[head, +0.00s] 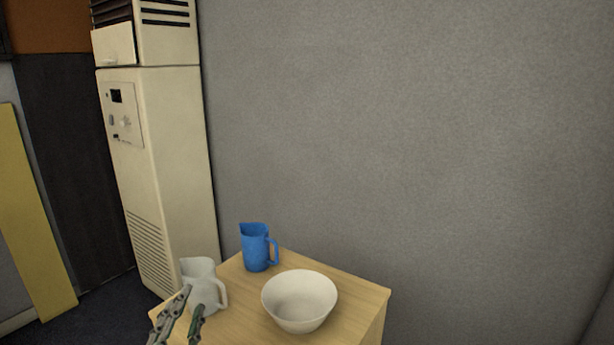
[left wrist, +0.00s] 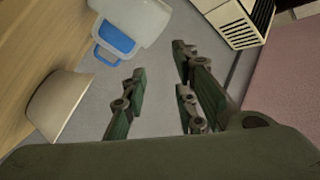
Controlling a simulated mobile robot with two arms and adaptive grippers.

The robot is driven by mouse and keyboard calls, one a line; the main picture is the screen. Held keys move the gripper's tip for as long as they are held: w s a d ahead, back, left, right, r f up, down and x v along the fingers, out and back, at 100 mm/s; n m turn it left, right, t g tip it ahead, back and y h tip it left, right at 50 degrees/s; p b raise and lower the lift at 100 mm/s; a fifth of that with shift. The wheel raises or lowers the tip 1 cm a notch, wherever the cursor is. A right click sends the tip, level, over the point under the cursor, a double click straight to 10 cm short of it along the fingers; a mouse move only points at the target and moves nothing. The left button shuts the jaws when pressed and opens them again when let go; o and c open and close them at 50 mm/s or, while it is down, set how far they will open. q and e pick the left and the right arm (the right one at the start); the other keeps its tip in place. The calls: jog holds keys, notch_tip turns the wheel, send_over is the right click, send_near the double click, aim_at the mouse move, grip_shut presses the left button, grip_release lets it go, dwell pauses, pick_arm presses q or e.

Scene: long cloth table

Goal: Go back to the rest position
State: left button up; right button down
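My left gripper (head: 185,318) is at the bottom of the head view, in front of the white pitcher (head: 201,284). In the left wrist view its fingers (left wrist: 161,82) are spread apart with nothing between them. The white pitcher stands upright on the small wooden table (head: 242,300). The blue pitcher (head: 255,248) stands behind it, and the white bowl (head: 300,300) is to its right. The left wrist view also shows the bowl (left wrist: 58,103), the white pitcher (left wrist: 136,17) and part of the blue pitcher (left wrist: 114,38). My right gripper is not in view.
A tall cream air conditioner (head: 160,160) stands behind the table on the left. A grey wall (head: 410,130) rises behind and right of the table. A yellow panel (head: 33,215) leans at the far left. Open dark floor (head: 105,315) lies left of the table.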

pick_arm(q)
jog(key=s+a+f+n+g, duration=0.2)
jog(key=s+f+n+g, duration=0.5)
jog(key=f, duration=1)
jog(key=s+d+f+g+h, duration=0.1)
jog(key=s+f+g, duration=0.2)
jog(key=s, duration=0.4)
jog(key=s+d+f+m+g, duration=0.1)
jog(key=s+f+g, duration=0.2)
jog(key=s, duration=0.3)
jog(key=s+d+f+g+h, duration=0.1)
jog(key=s+f+g, duration=0.1)
jog(key=s+f, duration=0.35)
jog(key=s+f+g, duration=0.1)
jog(key=s+f, duration=0.1)
jog(key=f, duration=1.1)
jog(key=s+f+g, duration=0.1)
jog(key=s+f, duration=0.1)
jog(key=f, duration=1.1)
jog(key=s+a+f+g, duration=0.1)
jog(key=s+a+f, duration=0.1)
jog(key=s+f, duration=1.2)
jog(key=shift+s+a+f+y, duration=0.2)
jog(key=shift+s+f+y, duration=0.1)
jog(key=shift+s, duration=0.5)
